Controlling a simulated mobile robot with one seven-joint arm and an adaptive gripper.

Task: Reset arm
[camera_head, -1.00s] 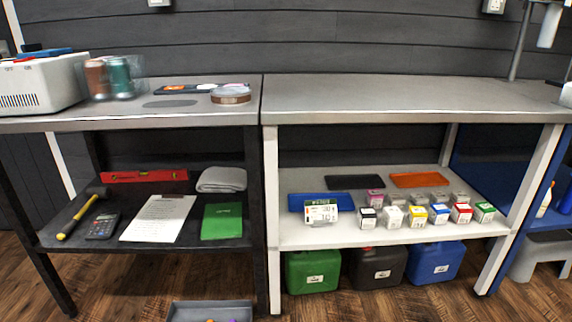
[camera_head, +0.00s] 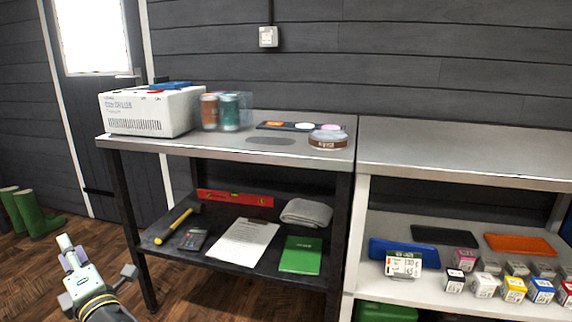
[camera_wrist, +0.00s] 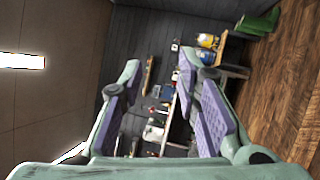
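My arm shows at the lower left of the head view, with my gripper (camera_head: 72,252) raised over the wood floor, left of the dark shelf bench. In the wrist view my gripper (camera_wrist: 160,72) has its two green fingers with purple pads spread apart. Nothing is between them; the room shows through the gap, turned on its side. The gripper touches nothing that I can see.
Green boots (camera_head: 35,214) stand at the far left. The floor around my gripper looks clear.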

